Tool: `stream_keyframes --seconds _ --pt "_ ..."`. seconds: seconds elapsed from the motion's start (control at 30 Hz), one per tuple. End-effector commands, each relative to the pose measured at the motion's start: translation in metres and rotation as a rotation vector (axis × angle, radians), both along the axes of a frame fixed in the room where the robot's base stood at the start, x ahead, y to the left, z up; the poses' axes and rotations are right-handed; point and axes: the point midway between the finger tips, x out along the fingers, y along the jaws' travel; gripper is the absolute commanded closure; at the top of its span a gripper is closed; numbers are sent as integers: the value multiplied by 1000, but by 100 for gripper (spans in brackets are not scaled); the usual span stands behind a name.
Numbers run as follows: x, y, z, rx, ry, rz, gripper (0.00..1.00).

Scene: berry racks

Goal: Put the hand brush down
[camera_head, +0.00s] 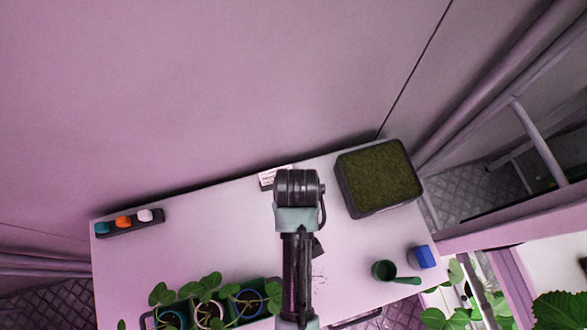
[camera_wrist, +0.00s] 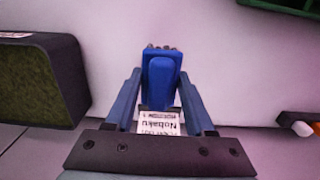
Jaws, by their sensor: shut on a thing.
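The hand brush (camera_wrist: 162,82) has a blue handle or back, with greyish bristle tips showing at its far end in the wrist view. My gripper (camera_wrist: 160,92) is shut on it, with one blue finger on each side. The white table (camera_wrist: 235,75) lies beneath; I cannot tell whether the brush touches it. In the head view my arm hides the brush and the fingers, over the middle of the table (camera_head: 220,235).
A dark tray of green-brown growth (camera_head: 380,178) stands at the back right. A printed label (camera_head: 268,178) lies at the back edge. A rack with coloured pieces (camera_head: 128,224) is left. Potted plants (camera_head: 210,305), a green scoop (camera_head: 385,270) and a blue block (camera_head: 421,257) are in front.

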Motion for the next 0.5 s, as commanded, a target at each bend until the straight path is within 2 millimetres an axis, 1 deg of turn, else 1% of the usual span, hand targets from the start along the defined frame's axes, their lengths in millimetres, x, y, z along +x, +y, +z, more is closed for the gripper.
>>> stream_keyframes --seconds 0.03,0.17,0.4,0.5 --pt "-1 0 -7 0 2 0 90" --pt "0 0 -17 1 1 -1 90" --pt "0 0 -49 1 1 0 90" --pt "0 0 -56 0 -1 0 90"
